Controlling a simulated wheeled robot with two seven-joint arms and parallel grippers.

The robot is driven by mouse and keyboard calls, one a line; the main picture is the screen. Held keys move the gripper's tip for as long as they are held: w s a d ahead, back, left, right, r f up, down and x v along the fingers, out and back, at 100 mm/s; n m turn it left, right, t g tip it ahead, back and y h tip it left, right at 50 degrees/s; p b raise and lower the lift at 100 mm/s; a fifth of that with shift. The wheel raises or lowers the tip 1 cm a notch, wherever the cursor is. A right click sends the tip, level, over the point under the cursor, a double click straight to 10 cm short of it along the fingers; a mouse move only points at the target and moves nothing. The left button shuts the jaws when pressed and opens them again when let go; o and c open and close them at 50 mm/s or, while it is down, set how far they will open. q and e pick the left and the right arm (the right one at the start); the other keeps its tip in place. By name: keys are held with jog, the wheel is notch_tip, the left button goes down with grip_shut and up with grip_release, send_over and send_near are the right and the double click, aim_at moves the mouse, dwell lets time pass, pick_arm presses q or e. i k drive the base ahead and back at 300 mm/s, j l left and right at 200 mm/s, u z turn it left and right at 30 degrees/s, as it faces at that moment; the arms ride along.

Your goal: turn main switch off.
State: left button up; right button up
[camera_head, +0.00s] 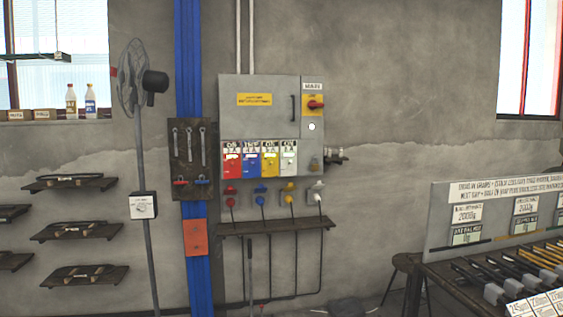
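The main switch (316,105) is a red rotary handle on a yellow plate, at the upper right of a grey electrical cabinet (262,88) on the wall. A small plate reading MAIN (313,86) sits just above it. The red handle looks roughly horizontal, but its marked position is too small to read. A round white button or lamp (311,127) is below it. Neither of my grippers shows in the head view.
Red, blue, yellow and white panels with plugs line the cabinet's lower part, above a narrow shelf (277,226). A fan (133,78) stands left. A workbench (478,262) with tools and a stool (407,265) are at right. The wall right of the cabinet is bare.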

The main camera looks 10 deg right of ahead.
aim_at(312, 104)
jog(key=i+z, duration=0.15)
jog(key=i, duration=0.55)
jog(key=i+j+z, duration=0.1)
jog(key=i, duration=0.55)
jog(key=i+j+z, duration=0.15)
jog(key=i, duration=0.55)
